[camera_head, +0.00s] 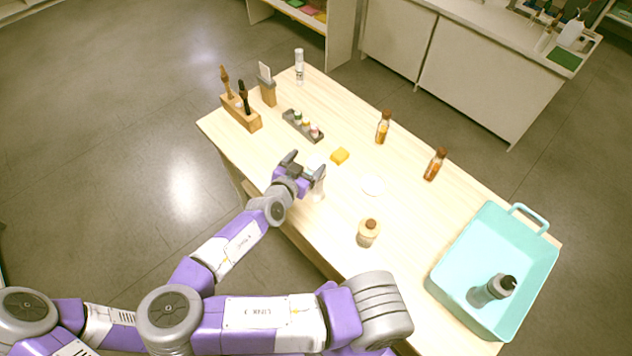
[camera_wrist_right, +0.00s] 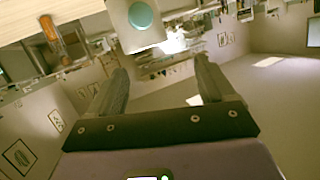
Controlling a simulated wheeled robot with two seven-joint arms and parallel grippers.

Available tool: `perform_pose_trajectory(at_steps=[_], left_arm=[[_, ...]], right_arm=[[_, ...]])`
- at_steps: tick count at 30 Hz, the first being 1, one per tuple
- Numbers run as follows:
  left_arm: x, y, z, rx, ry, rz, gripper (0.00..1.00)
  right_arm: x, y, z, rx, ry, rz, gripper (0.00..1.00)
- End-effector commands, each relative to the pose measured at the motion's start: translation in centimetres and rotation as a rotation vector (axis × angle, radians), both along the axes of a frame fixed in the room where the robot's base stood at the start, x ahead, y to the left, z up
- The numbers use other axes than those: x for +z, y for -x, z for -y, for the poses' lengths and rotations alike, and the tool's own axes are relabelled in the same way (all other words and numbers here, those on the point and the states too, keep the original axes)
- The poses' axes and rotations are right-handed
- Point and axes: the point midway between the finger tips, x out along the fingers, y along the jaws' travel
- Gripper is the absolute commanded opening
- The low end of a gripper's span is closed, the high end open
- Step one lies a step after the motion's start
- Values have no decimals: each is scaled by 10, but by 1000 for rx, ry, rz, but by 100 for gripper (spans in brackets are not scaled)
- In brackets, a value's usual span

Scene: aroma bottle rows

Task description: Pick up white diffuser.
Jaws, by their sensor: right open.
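A white bottle-like object with a teal round top (camera_wrist_right: 141,16), which looks like the white diffuser, shows in the right wrist view. It is ahead of the open fingers, near the top of the picture and partly cut off. My left gripper is not in view.
A teal crate (camera_head: 452,238) holding a grey bottle (camera_head: 490,291) is at right. A small-bottle rack (camera_head: 302,126) and wooden holder (camera_head: 240,112) are farther left.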

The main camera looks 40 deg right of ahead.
Motion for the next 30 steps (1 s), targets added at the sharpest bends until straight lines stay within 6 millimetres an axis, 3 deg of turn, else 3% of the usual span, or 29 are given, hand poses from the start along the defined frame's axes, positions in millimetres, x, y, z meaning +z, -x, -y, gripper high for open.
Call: perform_pose_trajectory(at_steps=[7,24,30], left_arm=[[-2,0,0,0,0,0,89],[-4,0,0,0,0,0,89],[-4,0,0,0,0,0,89]], right_arm=[[-19,12,8,-10,-28,-156,82],[-44,-13,57,-9,-28,-154,82],[-47,-17,64,-4,-27,-152,82]])
